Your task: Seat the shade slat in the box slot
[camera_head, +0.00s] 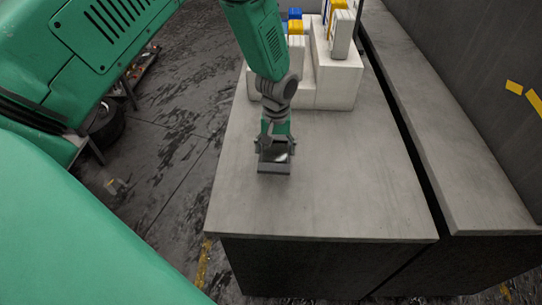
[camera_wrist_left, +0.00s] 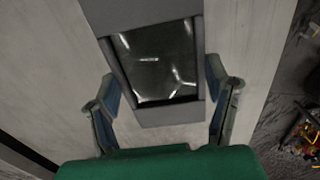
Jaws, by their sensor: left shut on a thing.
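My left gripper (camera_head: 275,146) points down over the grey table, its fingers on either side of a small grey box-like piece (camera_head: 275,168). In the left wrist view the same piece (camera_wrist_left: 170,116) shows as a grey frame around a dark, glossy inside (camera_wrist_left: 158,62) with white glints. The left gripper's two fingers (camera_wrist_left: 163,80) close on its left and right sides. I cannot tell whether the dark inside is the shade slat or the box's hollow. The contact between the piece and the table is unclear. My right gripper is not in view.
The grey table (camera_head: 330,200) is clear in front and to the right. White stepped blocks (camera_head: 337,80) with yellow, blue and white items stand at its back. A dark gap separates it from a grey ledge (camera_head: 450,170) on the right.

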